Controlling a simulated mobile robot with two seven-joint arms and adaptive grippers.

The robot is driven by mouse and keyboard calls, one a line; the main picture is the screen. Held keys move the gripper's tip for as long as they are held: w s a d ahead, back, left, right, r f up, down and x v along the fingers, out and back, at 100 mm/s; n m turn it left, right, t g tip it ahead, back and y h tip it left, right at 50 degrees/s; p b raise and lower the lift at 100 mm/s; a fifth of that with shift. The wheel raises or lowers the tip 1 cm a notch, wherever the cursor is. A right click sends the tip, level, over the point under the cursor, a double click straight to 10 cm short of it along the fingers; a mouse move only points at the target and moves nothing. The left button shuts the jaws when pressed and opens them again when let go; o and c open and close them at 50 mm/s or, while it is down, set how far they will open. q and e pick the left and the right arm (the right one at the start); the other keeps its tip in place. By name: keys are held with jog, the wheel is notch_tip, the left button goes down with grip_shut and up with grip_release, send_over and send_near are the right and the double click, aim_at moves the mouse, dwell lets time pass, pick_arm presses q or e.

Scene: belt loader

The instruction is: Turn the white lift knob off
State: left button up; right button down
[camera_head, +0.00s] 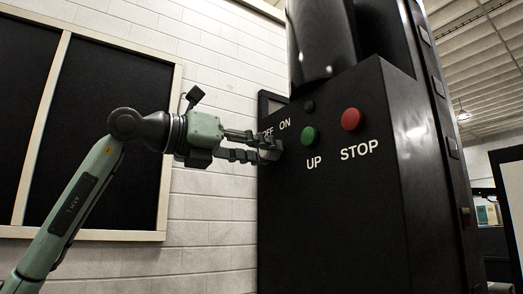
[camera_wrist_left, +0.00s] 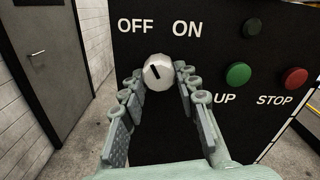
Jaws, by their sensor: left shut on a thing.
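The white lift knob (camera_wrist_left: 158,73) is on the front of the black control box (camera_head: 330,215), below the words OFF and ON. Its black mark slants up and to the left, toward OFF. My left gripper (camera_head: 268,150) reaches in from the left, and its fingers close on the knob from both sides; it also shows in the left wrist view (camera_wrist_left: 159,88). In the head view the fingers largely hide the knob. My right gripper is in neither view.
A green UP button (camera_head: 309,136) and a red STOP button (camera_head: 351,119) are to the right of the knob, close to my fingers. A small black button (camera_head: 308,106) is above UP. A white brick wall (camera_head: 215,215) stands behind my left arm.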

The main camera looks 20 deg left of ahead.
pick_arm(q)
jog(key=shift+n, duration=0.3)
dwell(0.4)
jog(key=o, duration=1.2)
jog(key=shift+c, duration=0.2)
jog(key=shift+s, duration=0.1)
jog(key=v, duration=1.2)
